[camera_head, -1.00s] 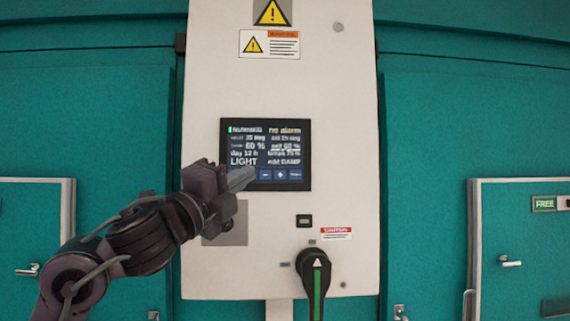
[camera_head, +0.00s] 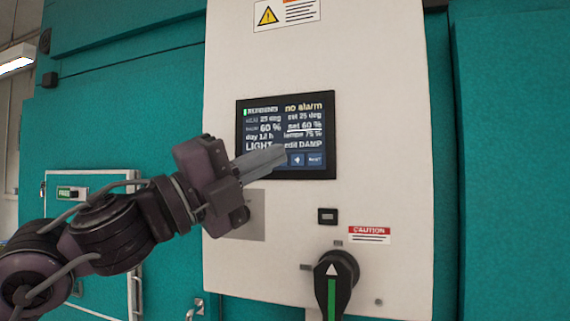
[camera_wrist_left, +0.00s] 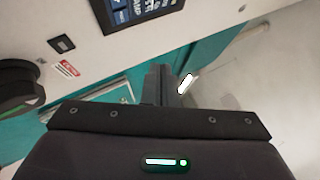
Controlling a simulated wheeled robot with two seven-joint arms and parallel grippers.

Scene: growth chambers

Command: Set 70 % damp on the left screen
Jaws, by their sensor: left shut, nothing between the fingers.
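The screen (camera_head: 310,133) is a dark display on a white panel. It reads "no alarm", "set 60 %" underlined, "LIGHT" and "edit DAMP". A row of blue buttons runs along its bottom; the two at the right show, one with a plus or arrow mark. My left gripper (camera_head: 282,158) is shut and empty, its tips in front of the lower part of the screen, hiding the left buttons. I cannot tell whether the tips touch the glass. In the left wrist view a corner of the screen (camera_wrist_left: 125,12) shows at the top. My right gripper is out of view.
Below the screen sit a small black switch (camera_head: 327,216), a caution label (camera_head: 369,235) and a black rotary handle with a green stripe (camera_head: 333,285). Teal chamber walls (camera_head: 120,120) stand on both sides. A door with a green sign (camera_head: 71,193) is at the left.

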